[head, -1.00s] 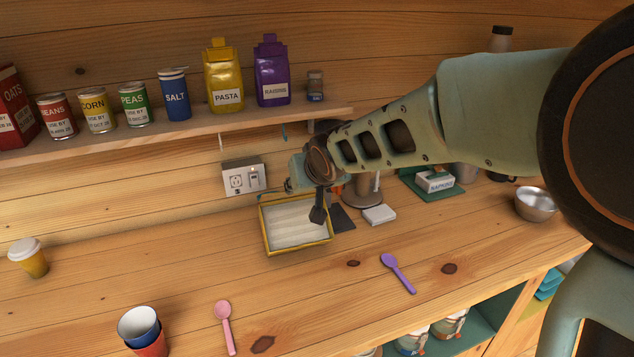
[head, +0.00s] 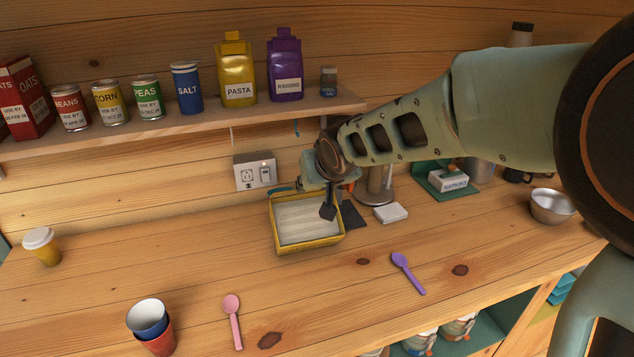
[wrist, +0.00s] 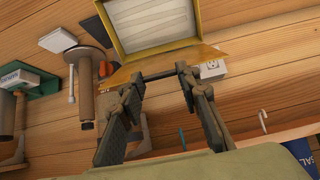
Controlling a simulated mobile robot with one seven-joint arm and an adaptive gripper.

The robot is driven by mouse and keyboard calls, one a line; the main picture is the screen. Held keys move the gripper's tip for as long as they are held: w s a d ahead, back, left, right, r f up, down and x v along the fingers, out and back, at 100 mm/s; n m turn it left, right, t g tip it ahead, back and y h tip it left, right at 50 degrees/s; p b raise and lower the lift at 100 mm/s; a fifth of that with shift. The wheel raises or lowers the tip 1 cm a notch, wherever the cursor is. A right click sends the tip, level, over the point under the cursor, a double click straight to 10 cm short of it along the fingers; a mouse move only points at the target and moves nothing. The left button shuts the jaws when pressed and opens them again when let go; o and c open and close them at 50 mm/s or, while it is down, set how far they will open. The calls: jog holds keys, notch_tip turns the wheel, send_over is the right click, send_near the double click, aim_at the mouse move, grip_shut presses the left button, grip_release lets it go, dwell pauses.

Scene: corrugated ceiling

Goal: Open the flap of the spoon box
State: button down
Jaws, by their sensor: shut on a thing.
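The spoon box (head: 308,245) is a yellow open-topped box with a pale ridged inside, standing on the wooden counter; it also shows in the wrist view (wrist: 127,55). A yellow-brown flap (wrist: 205,53) spreads from its near edge in the wrist view. My gripper (wrist: 162,75) is at the middle of this flap, with its two dark fingers around its outer edge and a dark bar between the tips. In the head view my gripper (head: 328,208) is at the box's back right, and my wrist hides much of that side.
A purple spoon (head: 408,273) and a pink spoon (head: 233,320) lie in front. Stacked cups (head: 150,322) stand front left. A white block (head: 391,213) lies right of the box. Behind are an outlet (head: 256,172) and a shelf (head: 180,128) with cans above.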

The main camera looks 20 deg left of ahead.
jog(key=shift+f, duration=0.15)
jog(key=c, duration=1.4)
grip_release()
jog(key=shift+r, duration=0.2)
jog(key=v, duration=0.7)
jog(key=shift+s, duration=0.15)
jog(key=shift+r, duration=0.25)
